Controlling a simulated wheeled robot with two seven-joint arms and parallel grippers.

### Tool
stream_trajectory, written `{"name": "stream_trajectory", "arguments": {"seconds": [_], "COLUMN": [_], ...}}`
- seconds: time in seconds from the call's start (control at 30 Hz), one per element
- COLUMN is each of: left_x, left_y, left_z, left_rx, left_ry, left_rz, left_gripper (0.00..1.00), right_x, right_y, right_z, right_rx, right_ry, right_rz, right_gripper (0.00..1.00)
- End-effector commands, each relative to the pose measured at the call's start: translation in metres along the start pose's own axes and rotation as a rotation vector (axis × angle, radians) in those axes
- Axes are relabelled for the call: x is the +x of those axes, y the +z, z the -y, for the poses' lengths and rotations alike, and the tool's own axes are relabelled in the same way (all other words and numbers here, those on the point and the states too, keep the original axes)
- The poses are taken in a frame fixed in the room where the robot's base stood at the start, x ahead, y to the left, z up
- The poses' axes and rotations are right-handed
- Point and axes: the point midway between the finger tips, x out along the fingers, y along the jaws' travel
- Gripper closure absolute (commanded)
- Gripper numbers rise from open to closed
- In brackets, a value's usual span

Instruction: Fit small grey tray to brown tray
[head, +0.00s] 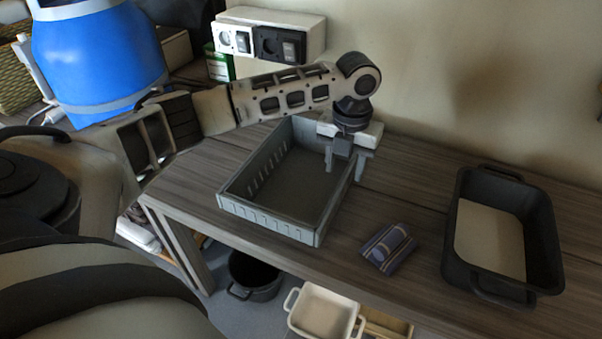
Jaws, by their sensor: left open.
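A grey-blue, open rectangular tray (270,222) with slotted walls stands on the wooden table and looks empty. My left gripper (344,172) points down at its back right wall. The gripper is open, with one finger over the inside and the other by the outside of that wall. I cannot tell if it touches the wall. A dark grey tray with end handles (457,262) and a beige inner floor stands at the right of the table. A partly hidden brown tray or board (388,325) shows below the table edge. My right gripper is not in view.
A folded blue striped cloth (389,247) lies between the two table trays. A white handled tray (325,312) and a black pot (254,275) are below the table. A wall socket box (268,35) is behind my arm. Bare table surrounds the cloth.

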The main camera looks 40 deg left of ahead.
Motion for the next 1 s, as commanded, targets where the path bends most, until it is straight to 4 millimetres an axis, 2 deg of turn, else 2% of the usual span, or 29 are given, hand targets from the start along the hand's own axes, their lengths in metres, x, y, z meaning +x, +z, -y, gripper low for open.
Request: {"name": "stream_trajectory", "arguments": {"seconds": [0.03,0.2,0.5,0.53,0.67,0.7,1.0], "left_x": [0.011,0.032,0.037,0.037,0.037,0.037,0.035], "left_y": [0.000,0.001,0.001,0.001,0.001,0.001,0.002], "left_z": [0.001,0.002,0.002,0.002,0.002,0.002,0.002], "left_rx": [0.000,0.000,0.000,0.000,0.000,0.000,0.000], "left_ry": [0.002,0.001,0.001,0.001,0.001,0.001,0.000], "left_rz": [-0.004,-0.001,0.000,0.000,0.000,0.001,0.003], "left_gripper": [0.55,0.55,0.55,0.60,0.96,1.00,1.00], "right_x": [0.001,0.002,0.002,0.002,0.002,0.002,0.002], "right_y": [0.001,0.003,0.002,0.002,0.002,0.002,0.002], "right_z": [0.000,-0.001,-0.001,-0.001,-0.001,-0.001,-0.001], "right_rx": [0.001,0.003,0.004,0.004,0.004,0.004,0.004], "right_ry": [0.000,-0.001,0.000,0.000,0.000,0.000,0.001], "right_rz": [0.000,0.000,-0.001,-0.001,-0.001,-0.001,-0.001], "right_gripper": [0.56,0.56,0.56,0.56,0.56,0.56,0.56]}}
